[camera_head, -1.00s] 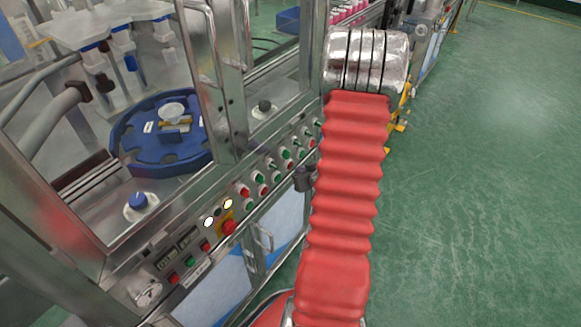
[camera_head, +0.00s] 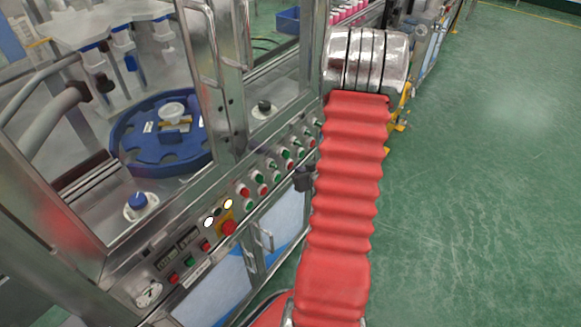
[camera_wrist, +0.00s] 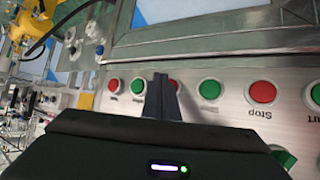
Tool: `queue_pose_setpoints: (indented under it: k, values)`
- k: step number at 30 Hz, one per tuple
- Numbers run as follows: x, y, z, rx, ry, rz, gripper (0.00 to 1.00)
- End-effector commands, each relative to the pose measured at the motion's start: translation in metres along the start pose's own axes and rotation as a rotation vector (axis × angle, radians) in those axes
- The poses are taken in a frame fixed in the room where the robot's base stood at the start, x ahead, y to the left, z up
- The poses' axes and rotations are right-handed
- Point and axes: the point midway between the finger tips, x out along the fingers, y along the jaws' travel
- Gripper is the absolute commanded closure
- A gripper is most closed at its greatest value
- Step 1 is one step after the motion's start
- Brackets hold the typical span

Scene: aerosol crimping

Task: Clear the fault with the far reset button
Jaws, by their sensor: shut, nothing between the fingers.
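My gripper (camera_head: 303,179) shows as a small dark shape in the head view, at the left edge of my red-sleeved arm, close to the machine's front panel. In the wrist view my gripper (camera_wrist: 160,84) is shut and empty, its fingers in front of a steel panel with red and green buttons. In the head view a dark knob (camera_head: 264,107) on a round base stands on the far deck, and a blue knob (camera_head: 137,201) on the near deck. I cannot read which is the reset button.
The button panel (camera_head: 195,262) runs along the machine front, with a red mushroom button (camera_head: 228,227) on a yellow plate and two lit white lamps. Metal door frames and handles (camera_head: 205,45) stand above the deck. The green floor (camera_head: 480,200) at right is clear.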

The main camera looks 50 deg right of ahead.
Motion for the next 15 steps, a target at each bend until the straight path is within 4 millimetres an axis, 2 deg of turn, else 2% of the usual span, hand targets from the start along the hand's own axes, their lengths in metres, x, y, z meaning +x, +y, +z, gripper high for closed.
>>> queue_pose_setpoints:
  k: [15]
  values:
    - [0.0046,-0.0034,-0.0046,0.0,0.0,0.0,1.0]
